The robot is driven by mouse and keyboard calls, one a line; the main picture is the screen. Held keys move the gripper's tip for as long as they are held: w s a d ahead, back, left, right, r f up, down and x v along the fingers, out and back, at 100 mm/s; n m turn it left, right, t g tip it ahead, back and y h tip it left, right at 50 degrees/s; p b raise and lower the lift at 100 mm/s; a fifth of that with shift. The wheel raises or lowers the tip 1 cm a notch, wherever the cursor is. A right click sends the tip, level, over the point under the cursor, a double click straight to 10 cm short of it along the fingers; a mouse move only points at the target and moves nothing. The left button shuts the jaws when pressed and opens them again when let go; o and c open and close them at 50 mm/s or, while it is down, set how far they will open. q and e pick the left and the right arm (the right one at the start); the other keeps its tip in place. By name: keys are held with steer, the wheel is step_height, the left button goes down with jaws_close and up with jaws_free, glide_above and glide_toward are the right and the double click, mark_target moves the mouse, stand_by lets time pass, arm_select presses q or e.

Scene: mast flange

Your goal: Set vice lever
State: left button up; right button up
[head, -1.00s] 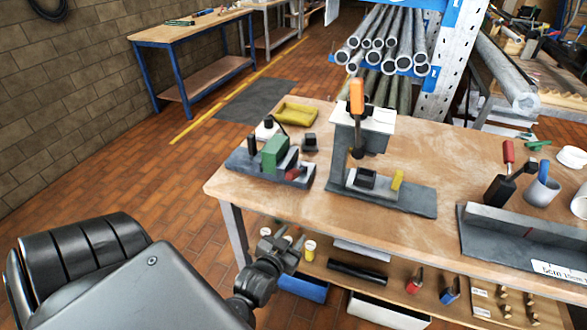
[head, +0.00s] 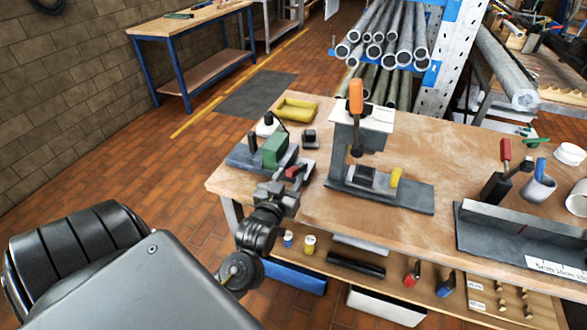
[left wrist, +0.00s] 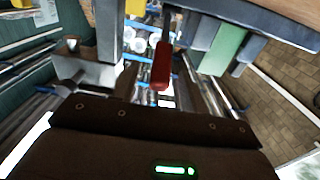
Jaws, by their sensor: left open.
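The vice (head: 245,158) stands at the left end of the workbench, with a dark base and a green block (head: 275,150). Its lever has a red handle (head: 295,171) at the front right of the green block. The red handle (left wrist: 161,66) hangs in the middle of the left wrist view, with the green block (left wrist: 225,50) to its right. My left gripper (head: 288,188) is open at the bench's front edge, just in front of the red handle. I cannot tell whether it touches the handle. My right gripper is not in view.
A clamp with an orange handle (head: 356,95) stands on a grey base (head: 415,197) to the right of the vice. The bench (head: 455,150) is clear between the clamp and the red-handled tool (head: 505,151).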

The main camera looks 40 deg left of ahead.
mark_target(295, 167)
arm_select(q)
steer(key=shift+x, duration=1.7)
jaws_close()
